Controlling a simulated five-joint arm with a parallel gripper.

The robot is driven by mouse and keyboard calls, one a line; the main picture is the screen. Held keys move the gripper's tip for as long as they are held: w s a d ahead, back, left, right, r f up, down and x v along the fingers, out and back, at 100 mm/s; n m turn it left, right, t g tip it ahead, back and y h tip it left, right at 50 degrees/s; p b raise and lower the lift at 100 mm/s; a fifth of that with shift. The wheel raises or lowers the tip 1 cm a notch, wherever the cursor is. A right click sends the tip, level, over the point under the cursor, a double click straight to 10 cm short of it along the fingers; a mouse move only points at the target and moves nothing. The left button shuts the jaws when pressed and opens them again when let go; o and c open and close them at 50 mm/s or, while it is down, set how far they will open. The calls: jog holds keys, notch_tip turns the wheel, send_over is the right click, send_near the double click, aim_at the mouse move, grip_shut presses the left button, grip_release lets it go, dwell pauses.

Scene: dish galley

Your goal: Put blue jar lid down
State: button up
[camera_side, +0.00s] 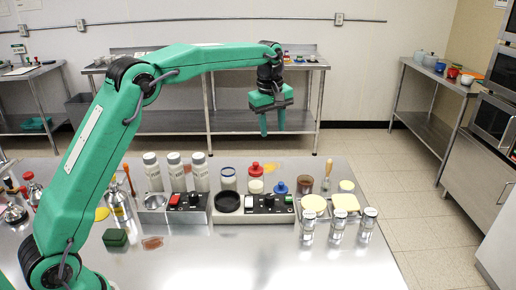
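My gripper (272,128) hangs high above the worktop, fingers pointing down. Its two fingers stand apart and I see nothing between them. A blue lid-like piece with a knob (281,187) sits low among the items in the middle of the worktop, just behind the black-topped control box; its lower part is hidden. It is well below my gripper and apart from it. A clear jar with a blue rim (228,176) stands to its left.
Control boxes (268,205) are in front. Small glass jars (338,224) stand front right. The front of the metal worktop (200,265) is mostly clear.

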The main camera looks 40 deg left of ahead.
jog(key=s+r+m+t, duration=0.1)
jog(key=s+r+m, duration=0.3)
jog(key=s, duration=0.5)
jog(key=s+r+m+t, duration=0.1)
jog(key=s+r+m, duration=0.25)
jog(key=s, duration=0.65)
jog(key=s+f+m+t, duration=0.1)
jog(key=s+f+m, duration=0.2)
jog(key=s, duration=0.5)
jog(key=s+d+f+m+t, duration=0.1)
jog(key=s+f+m, duration=0.2)
jog(key=s, duration=0.6)
jog(key=shift+s+d+f, duration=0.15)
jog(key=shift+f, duration=0.15)
